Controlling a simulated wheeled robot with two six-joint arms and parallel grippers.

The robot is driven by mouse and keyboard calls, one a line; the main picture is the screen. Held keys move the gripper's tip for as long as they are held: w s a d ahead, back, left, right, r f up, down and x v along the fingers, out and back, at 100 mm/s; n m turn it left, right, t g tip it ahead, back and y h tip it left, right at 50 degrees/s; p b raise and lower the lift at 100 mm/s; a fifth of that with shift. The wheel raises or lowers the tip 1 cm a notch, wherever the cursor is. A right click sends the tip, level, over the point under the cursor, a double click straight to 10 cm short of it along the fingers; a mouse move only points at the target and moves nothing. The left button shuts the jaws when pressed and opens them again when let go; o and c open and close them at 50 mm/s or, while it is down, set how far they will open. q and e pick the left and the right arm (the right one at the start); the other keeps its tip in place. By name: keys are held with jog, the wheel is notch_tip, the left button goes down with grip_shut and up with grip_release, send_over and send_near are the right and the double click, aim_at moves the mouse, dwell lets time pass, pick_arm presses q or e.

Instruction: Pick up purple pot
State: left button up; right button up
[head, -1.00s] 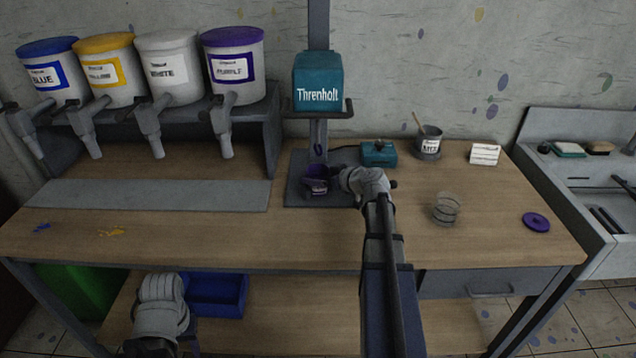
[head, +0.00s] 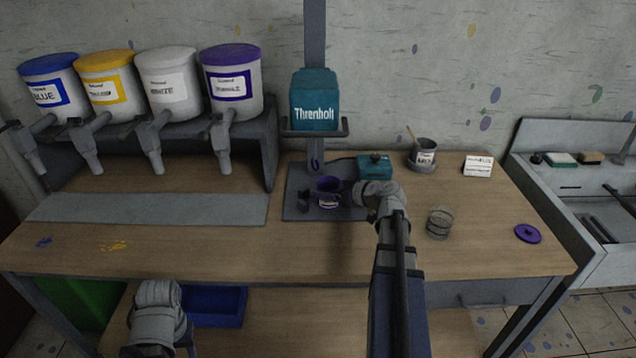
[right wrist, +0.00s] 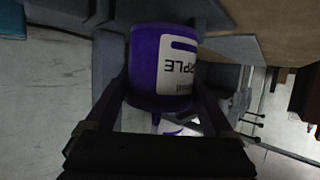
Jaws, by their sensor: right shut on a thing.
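The purple pot (head: 328,190), a small purple cup with a white label, is at the grey base plate (head: 300,213) below the teal Threnholt machine (head: 315,103). My right gripper (head: 350,193) reaches it from the right and is shut on it. In the right wrist view, the pot (right wrist: 150,55) sits between the two fingers, its "PURPLE" label upside down. I cannot tell whether the pot is clear of the plate. My left arm's end (head: 156,315) is low at the front left, below the tabletop; its fingers do not show clearly.
Blue, yellow, white and purple dispensers (head: 230,85) stand at the back left. A teal box (head: 375,167), a grey cup with a stick (head: 424,155), a clear cup (head: 439,222) and a purple lid (head: 527,233) are on the right. The table's front left is mostly clear.

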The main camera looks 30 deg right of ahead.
jog(key=p+v, duration=0.3)
jog(key=v, duration=0.6)
jog(key=shift+r, duration=0.35)
